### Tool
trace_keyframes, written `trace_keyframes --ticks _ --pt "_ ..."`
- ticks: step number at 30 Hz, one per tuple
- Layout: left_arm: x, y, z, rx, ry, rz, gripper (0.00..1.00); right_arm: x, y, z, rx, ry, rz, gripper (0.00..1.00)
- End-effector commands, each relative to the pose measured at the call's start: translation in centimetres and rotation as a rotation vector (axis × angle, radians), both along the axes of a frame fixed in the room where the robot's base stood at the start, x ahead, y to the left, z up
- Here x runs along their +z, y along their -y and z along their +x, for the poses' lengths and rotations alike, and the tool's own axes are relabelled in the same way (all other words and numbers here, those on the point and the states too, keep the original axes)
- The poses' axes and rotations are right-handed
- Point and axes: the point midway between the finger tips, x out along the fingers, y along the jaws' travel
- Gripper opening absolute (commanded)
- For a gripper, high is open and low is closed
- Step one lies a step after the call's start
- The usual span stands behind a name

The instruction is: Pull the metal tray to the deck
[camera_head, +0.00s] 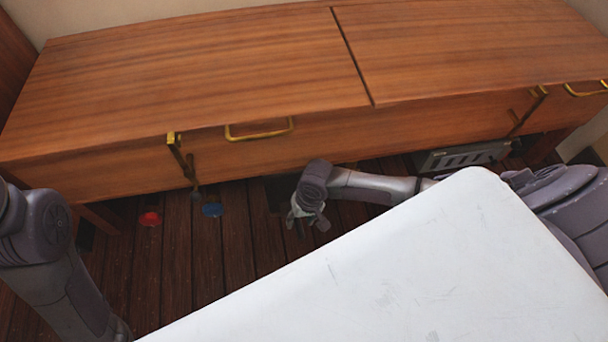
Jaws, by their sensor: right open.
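A grey metal slotted piece (462,157) shows under the right part of the wooden bench; I cannot tell if it is the metal tray, and its lower side is hidden by my right arm. A dark shape (277,187) is under the bench front, just left of my right wrist, too dim to tell. My right gripper (306,222) is open, low over the deck (235,245) just in front of the bench, pointing down. I see nothing between its fingers. My left arm comes in at the left edge; its gripper is not in view.
The wooden bench (190,80) overhangs the deck, with brass handles (260,133) and brass latches (180,155) on its front edge. A red round thing (150,219) and a blue one (212,210) lie on the planks.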

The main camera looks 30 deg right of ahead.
Motion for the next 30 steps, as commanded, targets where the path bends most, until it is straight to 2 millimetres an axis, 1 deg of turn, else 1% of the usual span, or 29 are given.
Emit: trace_keyframes --ticks 1,6,9,12,15,18,30 --pt "0.0 0.0 0.0 0.000 0.000 0.000 0.00 1.2 0.3 0.0 0.000 0.002 0.000 0.49" --pt "0.0 0.0 0.0 -0.001 -0.001 -0.001 0.00 4.8 1.0 -0.2 0.001 0.002 0.000 0.49" --pt "0.0 0.0 0.1 -0.001 -0.001 -0.001 0.00 6.5 1.3 -0.3 0.001 0.001 0.000 0.49" --pt "0.0 0.0 0.1 -0.001 -0.001 -0.001 0.00 7.8 1.5 -0.3 0.000 0.002 0.000 0.49" --pt "0.0 0.0 0.1 -0.001 -0.001 -0.001 0.00 8.5 1.6 -0.4 -0.001 0.000 0.001 0.49" --pt "0.0 0.0 0.1 -0.001 -0.001 -0.001 0.00 8.8 1.7 -0.5 0.000 -0.001 0.000 0.49" --pt "0.0 0.0 0.1 -0.001 -0.001 -0.001 0.00 8.8 1.7 -0.4 0.000 0.000 0.000 0.49"
